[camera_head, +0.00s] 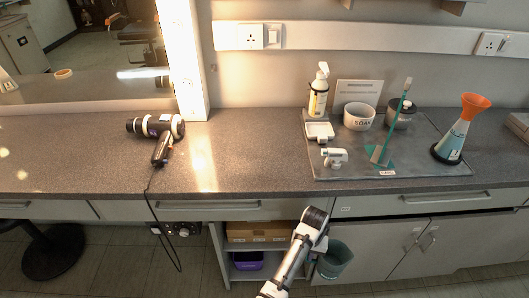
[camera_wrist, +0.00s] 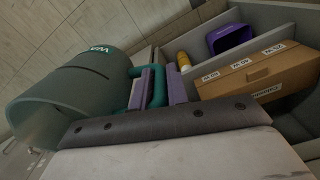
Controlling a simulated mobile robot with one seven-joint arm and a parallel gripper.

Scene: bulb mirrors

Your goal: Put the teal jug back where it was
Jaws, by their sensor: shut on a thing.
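The teal jug (camera_head: 336,262) is held low in front of the cabinets, right of my forearm, in the head view. In the head view the fingers are too small and hidden to make out.
An open shelf bay holds a labelled cardboard box (camera_head: 258,231) and a purple bin (camera_head: 247,260). A yellow-topped bottle (camera_wrist: 183,60) stands beside them. The counter above carries a hair dryer (camera_head: 158,128) and a grey tray (camera_head: 430,170) with several items. Counter space between them is clear.

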